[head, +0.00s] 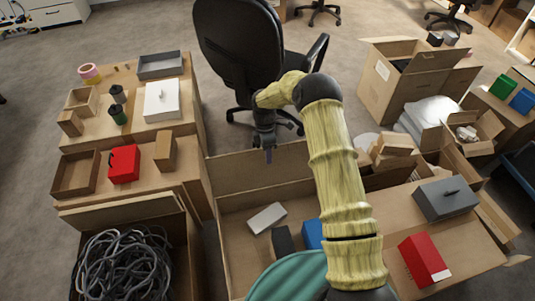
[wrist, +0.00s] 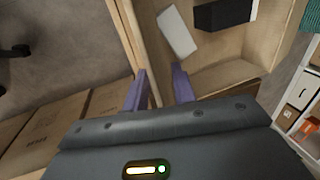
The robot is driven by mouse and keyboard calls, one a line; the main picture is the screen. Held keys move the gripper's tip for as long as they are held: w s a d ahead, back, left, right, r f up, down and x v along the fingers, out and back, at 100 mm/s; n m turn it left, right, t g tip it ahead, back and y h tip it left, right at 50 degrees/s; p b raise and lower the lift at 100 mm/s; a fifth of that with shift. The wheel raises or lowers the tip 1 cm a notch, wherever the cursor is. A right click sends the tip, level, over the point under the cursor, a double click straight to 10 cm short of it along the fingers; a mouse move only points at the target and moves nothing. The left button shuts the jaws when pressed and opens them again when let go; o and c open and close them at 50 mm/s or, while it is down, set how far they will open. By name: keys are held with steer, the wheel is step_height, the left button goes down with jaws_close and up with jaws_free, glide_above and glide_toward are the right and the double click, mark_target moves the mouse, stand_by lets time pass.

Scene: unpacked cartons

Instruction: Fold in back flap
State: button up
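The open carton (head: 225,236) stands in front of me. Its back flap (head: 235,174) is a plain brown panel that stands up along the far edge, not folded over the opening. My gripper (head: 268,156) points down at the top edge of this flap, near its middle. In the wrist view my gripper's two purple fingers (wrist: 160,88) are apart, so it is open. A brown cardboard panel (wrist: 147,40) runs down between and beneath the fingers. I cannot tell whether they touch it. My arm hides the carton's right part.
The carton holds a white box (head: 267,218), a dark box (head: 283,242) and a blue box (head: 312,234). A black office chair (head: 238,50) stands close behind the gripper. Cartons with goods on top stand left, including a red box (head: 124,163), and right.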

steer(key=shift+c, duration=0.3)
jaws_close()
stand_by(1.1)
